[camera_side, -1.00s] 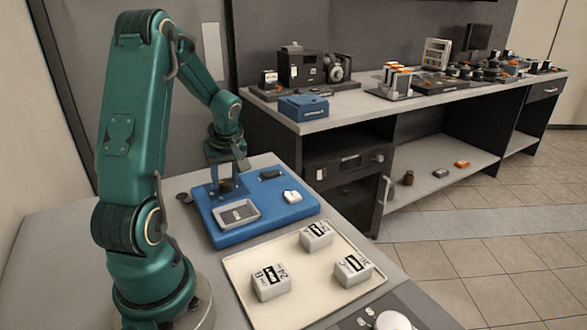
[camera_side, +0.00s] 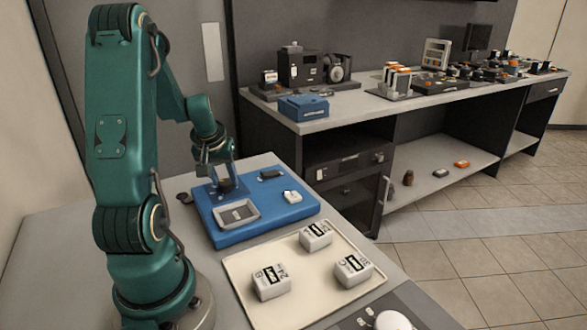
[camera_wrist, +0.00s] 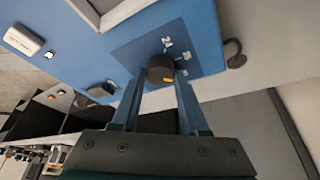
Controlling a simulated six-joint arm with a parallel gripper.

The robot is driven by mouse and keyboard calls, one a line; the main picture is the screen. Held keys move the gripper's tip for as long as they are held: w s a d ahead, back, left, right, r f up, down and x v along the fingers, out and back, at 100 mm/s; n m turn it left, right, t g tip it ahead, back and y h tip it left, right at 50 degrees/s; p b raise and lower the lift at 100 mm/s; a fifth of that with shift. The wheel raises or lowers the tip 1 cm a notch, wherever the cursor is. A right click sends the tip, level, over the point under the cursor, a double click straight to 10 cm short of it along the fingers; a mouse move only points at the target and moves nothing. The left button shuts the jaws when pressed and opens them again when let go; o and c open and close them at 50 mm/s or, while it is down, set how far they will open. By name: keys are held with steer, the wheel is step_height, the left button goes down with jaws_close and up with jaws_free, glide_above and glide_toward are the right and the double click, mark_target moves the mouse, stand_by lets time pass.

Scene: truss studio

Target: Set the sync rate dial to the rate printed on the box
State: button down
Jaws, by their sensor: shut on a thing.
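The dial is a dark round knob with an orange mark, at the middle of the wrist view (camera_wrist: 160,70), on a dark blue square of the blue panel (camera_wrist: 205,32). Small white marks sit around it, too small to read. My gripper (camera_wrist: 161,76) has one finger on each side of the dial and is shut on it. In the side view my gripper (camera_side: 222,178) is low over the panel's back left. Three white boxes with black-and-white labels, one at left (camera_side: 270,282), one behind (camera_side: 316,236), one at right (camera_side: 353,269), stand on a cream tray; their print is unreadable.
The blue panel also bears a grey-framed plate (camera_side: 238,214), a white block (camera_side: 292,196) and a dark block (camera_side: 271,174). The cream tray (camera_side: 310,277) lies in front. A long bench (camera_side: 345,112) with equipment stands behind, apart from the worktable.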

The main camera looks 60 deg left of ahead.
steer(key=shift+w+d+m, duration=0.1)
steer(key=shift+m, duration=0.3)
stand_by(0.3)
steer(key=shift+c, duration=2.1)
jaws_free()
steer(key=shift+n, duration=0.8)
steer(key=shift+n+g, duration=0.3)
